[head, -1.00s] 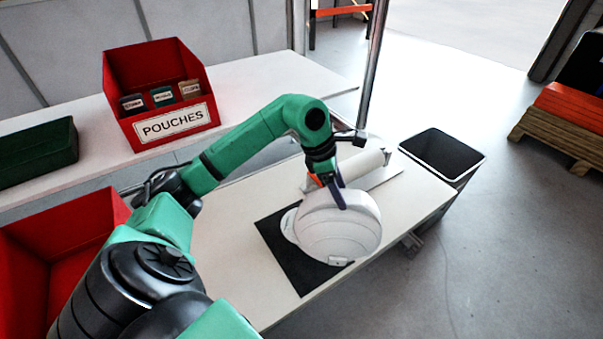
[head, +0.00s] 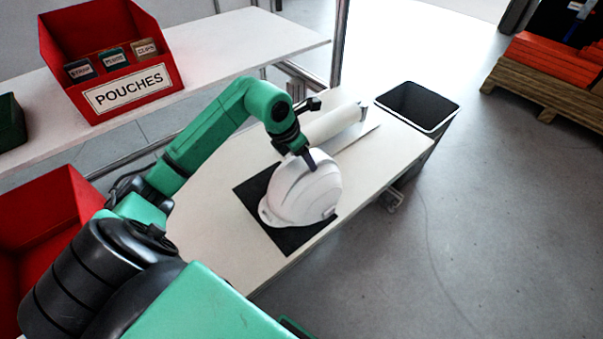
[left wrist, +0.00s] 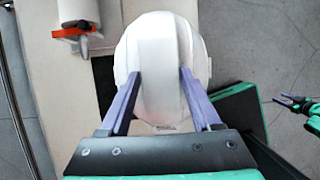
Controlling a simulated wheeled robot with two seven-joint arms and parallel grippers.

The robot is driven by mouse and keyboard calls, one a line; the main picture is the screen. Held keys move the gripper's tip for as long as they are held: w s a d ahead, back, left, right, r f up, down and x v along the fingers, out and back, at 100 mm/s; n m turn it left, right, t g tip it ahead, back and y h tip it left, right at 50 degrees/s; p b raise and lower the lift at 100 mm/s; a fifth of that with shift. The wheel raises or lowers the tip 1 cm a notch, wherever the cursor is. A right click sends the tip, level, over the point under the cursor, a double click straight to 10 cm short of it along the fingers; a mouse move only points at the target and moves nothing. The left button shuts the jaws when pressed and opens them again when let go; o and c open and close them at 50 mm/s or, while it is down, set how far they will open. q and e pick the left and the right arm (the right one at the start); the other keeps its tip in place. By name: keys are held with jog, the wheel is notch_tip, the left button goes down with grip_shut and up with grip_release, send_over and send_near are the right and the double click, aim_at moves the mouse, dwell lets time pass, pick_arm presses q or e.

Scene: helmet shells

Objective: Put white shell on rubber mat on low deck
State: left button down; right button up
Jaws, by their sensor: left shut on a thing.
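The white shell (head: 306,193) is a ribbed helmet shell, over the black rubber mat (head: 252,192) on the white low deck (head: 215,222). It hides much of the mat; I cannot tell whether it rests on it or hangs just above. My left gripper (head: 309,160) is shut on the shell from above. In the left wrist view the purple fingers of the left gripper (left wrist: 163,84) straddle the shell's crown (left wrist: 156,45). A strip of mat (left wrist: 104,78) shows beside it. My right gripper (left wrist: 284,101) is small at the right of that view, its fingers apart and empty.
A white roll (head: 332,124) lies on the deck just behind the shell. A grey open bin (head: 417,106) stands past the deck's far end. A red POUCHES box (head: 125,90) is on the bench behind. The deck's near left part is clear.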

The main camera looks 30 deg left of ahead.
pick_arm(q)
notch_tip(320, 180, down, 7)
jog(key=shift+f, duration=0.2)
jog(key=shift+c, duration=0.5)
grip_release()
jog(key=shift+r, duration=0.15)
jog(key=v, duration=1.1)
jog(key=shift+s+a+r, duration=0.1)
jog(key=shift+s+r, duration=0.15)
jog(key=shift+r, duration=0.1)
